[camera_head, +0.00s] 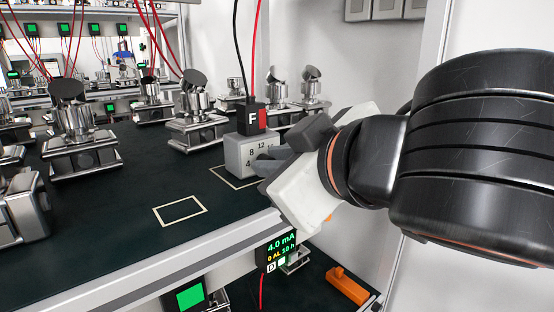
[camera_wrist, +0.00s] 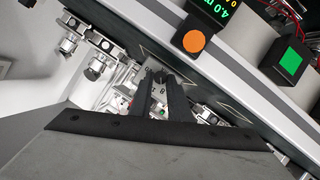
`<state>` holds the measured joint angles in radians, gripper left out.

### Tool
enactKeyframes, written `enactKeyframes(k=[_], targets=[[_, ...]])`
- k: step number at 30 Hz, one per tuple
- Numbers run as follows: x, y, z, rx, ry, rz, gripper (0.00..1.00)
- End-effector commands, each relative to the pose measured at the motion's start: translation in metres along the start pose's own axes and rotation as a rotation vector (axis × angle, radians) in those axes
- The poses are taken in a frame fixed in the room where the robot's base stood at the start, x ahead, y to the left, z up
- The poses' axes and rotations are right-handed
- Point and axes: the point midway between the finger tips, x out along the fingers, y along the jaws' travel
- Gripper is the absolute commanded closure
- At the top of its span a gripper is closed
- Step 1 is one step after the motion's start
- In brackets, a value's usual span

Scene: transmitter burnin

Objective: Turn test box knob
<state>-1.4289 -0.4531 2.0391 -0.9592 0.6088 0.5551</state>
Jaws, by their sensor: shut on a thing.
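The test box (camera_head: 237,148) is a small light grey block on the dark shelf, with dial numbers such as 8, 12 and 4 on its front face. A black plug marked F (camera_head: 251,119) with a red side sits on top of it. My gripper (camera_head: 263,166) reaches in from the right with its fingers at the dial face. It is shut on the knob, which the fingers hide in the head view. In the wrist view my gripper (camera_wrist: 160,84) shows two dark fingers close together at the box face, and the knob cannot be made out clearly.
A display (camera_head: 280,250) on the shelf's front edge reads 4.0 mA. Several metal transmitters (camera_head: 75,135) stand on the shelf to the left and behind. An empty outlined square (camera_head: 180,211) lies left of the box. An orange block (camera_head: 347,286) sits lower right. Cables hang above the plug.

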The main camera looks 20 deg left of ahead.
Motion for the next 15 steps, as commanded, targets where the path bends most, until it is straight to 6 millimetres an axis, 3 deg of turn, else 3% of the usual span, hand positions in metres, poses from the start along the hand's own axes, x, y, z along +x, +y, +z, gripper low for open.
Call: enactKeyframes(k=[15], targets=[[0.0003,-0.0017,-0.0001,-0.112,0.000,0.046,1.00]])
